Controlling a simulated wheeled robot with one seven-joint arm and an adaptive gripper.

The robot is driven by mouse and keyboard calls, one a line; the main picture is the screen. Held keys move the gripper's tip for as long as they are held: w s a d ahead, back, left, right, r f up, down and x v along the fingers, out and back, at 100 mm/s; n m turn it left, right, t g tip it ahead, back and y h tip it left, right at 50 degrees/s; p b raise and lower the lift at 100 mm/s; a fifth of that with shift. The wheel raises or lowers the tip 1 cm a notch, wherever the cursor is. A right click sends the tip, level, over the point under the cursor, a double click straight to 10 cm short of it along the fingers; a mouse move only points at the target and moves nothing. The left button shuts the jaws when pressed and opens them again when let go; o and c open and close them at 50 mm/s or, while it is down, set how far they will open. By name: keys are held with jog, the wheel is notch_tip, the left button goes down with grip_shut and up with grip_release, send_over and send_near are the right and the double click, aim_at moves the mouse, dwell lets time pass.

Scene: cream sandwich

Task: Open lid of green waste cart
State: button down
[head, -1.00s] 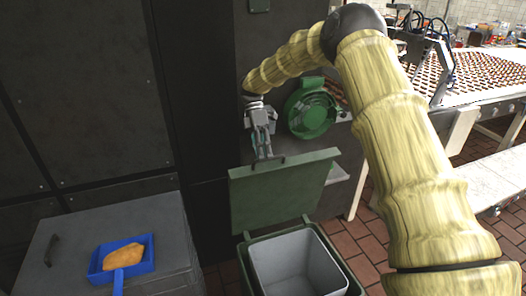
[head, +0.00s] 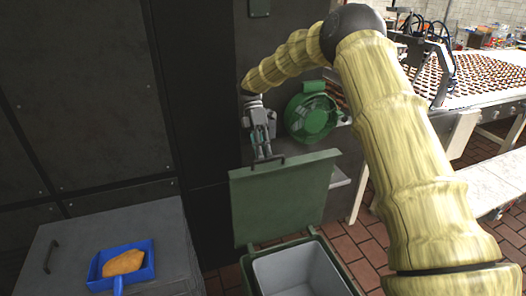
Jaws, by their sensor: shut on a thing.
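The green waste cart (head: 340,262) stands at the bottom centre, with a grey inner bin (head: 295,272) showing in its mouth. Its green lid (head: 283,204) is raised at the back, nearly upright, so the cart's mouth is open. A dark handle (head: 268,160) sits at the lid's upper edge. My gripper (head: 262,155) is at this edge from above, shut on the lid's handle. The fingertips are small and partly merge with the handle.
A green round machine part (head: 312,115) is close to the right of my gripper. A dark wall is behind it. A grey cabinet (head: 75,235) at the left bears a blue dustpan (head: 147,270) with an orange-brown lump (head: 123,262). A conveyor with rows of sandwiches (head: 490,70) stands at the right.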

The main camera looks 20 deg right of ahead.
notch_tip(320, 180, down, 2)
jog(key=shift+s+f, duration=0.1)
jog(key=shift+s, duration=0.05)
jog(key=c, duration=1.6)
grip_release()
jog(key=shift+o, duration=1.4)
jog(key=shift+w+f, duration=0.25)
jog(key=shift+w, duration=0.25)
jog(key=shift+s+r, duration=0.2)
jog(key=shift+r, duration=0.05)
jog(key=shift+c, duration=0.8)
jog(key=shift+w, duration=0.1)
jog(key=v, duration=1.2)
jog(key=shift+r, duration=0.3)
